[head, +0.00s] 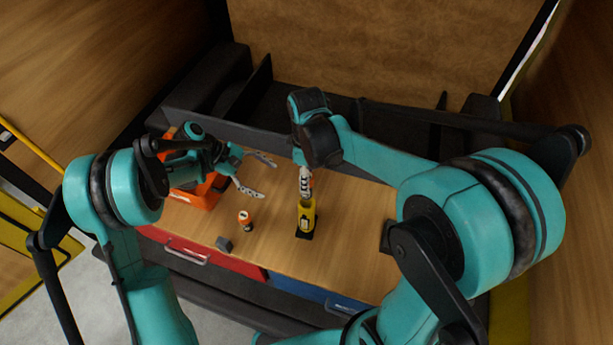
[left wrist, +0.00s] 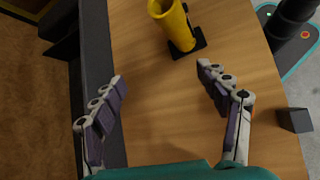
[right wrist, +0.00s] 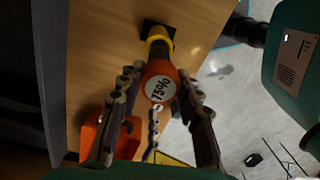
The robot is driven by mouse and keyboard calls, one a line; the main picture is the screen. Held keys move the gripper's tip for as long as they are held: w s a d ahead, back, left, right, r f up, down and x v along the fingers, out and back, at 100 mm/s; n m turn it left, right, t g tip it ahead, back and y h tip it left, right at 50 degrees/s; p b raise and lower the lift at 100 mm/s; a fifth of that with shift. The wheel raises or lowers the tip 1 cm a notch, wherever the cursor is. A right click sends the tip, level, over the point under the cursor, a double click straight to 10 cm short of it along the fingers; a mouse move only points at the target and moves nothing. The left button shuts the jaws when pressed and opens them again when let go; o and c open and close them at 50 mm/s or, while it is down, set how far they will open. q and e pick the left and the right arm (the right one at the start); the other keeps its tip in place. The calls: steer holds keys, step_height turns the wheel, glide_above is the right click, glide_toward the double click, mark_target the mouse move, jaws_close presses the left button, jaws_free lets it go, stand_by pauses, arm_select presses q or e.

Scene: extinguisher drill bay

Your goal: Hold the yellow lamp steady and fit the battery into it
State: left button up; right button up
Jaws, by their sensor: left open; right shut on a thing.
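The yellow lamp (head: 306,222) stands upright on a black base on the table. It also shows in the left wrist view (left wrist: 174,24) and the right wrist view (right wrist: 157,42). My right gripper (head: 306,192) is shut on an orange battery (right wrist: 160,82) marked 75%, directly above the lamp. I cannot tell whether battery and lamp touch. My left gripper (head: 259,177) is open and empty, to the left of the lamp and apart from it; the lamp lies beyond its fingers in the left wrist view (left wrist: 162,78).
A second small orange battery (head: 245,221) stands on the table left of the lamp. A small dark grey block (head: 224,243) lies nearer the front edge. An orange toolbox (head: 203,196) is at the left. A dark rail borders the back of the table.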

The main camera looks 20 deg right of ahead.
mark_target(304, 221)
arm_select(q)
steer(key=d+f+g, duration=0.1)
steer(key=f, duration=0.3)
steer(key=s+d+f+n+g+h, duration=0.1)
steer(key=f, duration=0.3)
steer(key=s+d+f+g, duration=0.1)
steer(key=f, duration=0.3)
steer(key=shift+s+f+g+h, duration=0.2)
steer(key=shift+f+g+h, duration=0.1)
steer(key=shift+g, duration=0.1)
steer(key=shift+s+d+f+n, duration=0.15)
steer(key=shift+s+f+n, duration=0.2)
steer(key=shift+f, duration=0.15)
steer(key=x, duration=1)
steer(key=shift+r, duration=0.1)
steer(key=c, duration=1.1)
steer(key=shift+o, duration=0.2)
arm_select(e)
steer(key=shift+f, duration=1.6)
steer(key=shift+f, duration=3.5)
